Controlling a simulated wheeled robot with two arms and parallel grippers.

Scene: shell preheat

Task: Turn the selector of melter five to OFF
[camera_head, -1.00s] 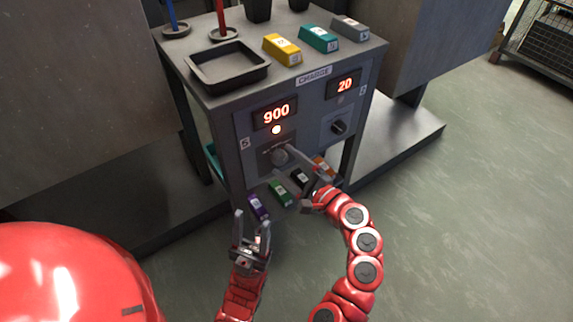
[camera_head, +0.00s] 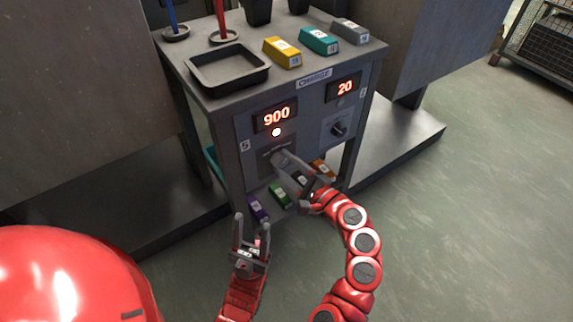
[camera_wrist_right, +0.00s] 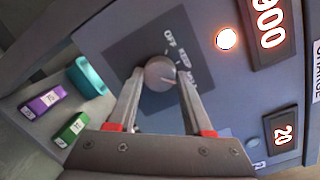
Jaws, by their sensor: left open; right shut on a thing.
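The left panel, marked 5, has a display (camera_head: 275,114) reading 900 and a lit lamp (camera_head: 276,132). Its round grey selector knob (camera_wrist_right: 160,73) sits on a dark plate (camera_wrist_right: 125,52) lettered OFF, KEEP and a third, partly covered word. A small mark on the knob faces the KEEP and third-word side; its exact setting is hard to tell. My right gripper (camera_head: 281,158) is shut on the knob, its fingers on either side in the wrist view (camera_wrist_right: 162,85). In the head view the gripper mostly hides the knob. My left gripper (camera_head: 251,222) is open and empty, below and in front of the panel.
The right panel has a display (camera_head: 345,88) reading 20 and its own knob (camera_head: 339,129). On top stand a black tray (camera_head: 228,86) and yellow (camera_head: 282,52), teal (camera_head: 319,41) and grey (camera_head: 350,31) blocks. Several coloured blocks, including a purple one (camera_head: 258,208), lie below.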

